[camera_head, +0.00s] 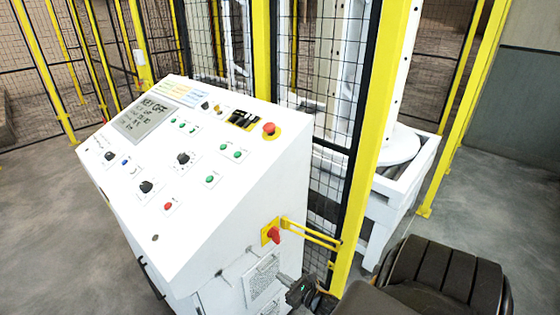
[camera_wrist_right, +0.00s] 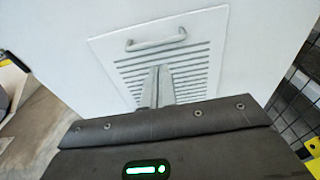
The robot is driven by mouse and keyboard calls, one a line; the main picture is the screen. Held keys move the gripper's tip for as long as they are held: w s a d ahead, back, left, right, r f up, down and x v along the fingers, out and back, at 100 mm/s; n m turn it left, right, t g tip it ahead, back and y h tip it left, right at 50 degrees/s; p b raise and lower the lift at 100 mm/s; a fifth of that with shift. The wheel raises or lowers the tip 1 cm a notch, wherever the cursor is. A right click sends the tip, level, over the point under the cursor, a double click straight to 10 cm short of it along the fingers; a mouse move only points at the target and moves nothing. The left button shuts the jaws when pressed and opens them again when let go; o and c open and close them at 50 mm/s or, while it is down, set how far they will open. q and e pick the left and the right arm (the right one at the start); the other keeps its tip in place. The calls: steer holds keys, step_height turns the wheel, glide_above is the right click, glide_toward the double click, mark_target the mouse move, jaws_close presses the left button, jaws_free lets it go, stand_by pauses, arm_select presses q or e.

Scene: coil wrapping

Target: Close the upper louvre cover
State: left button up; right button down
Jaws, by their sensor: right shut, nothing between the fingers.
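Contact with the slats cannot be told. The right gripper (camera_head: 303,290) also shows beside the cover in the head view. My left gripper is out of view.
The control cabinet (camera_head: 215,225) has a sloped panel of buttons and knobs. A yellow fence post (camera_head: 372,140) and black mesh stand close on the right.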

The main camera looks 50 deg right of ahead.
steer(key=s+r, duration=0.1)
steer(key=s, duration=0.9)
steer(key=shift+s+r, duration=0.3)
steer(key=shift+r, duration=0.1)
steer(key=shift+a, duration=0.1)
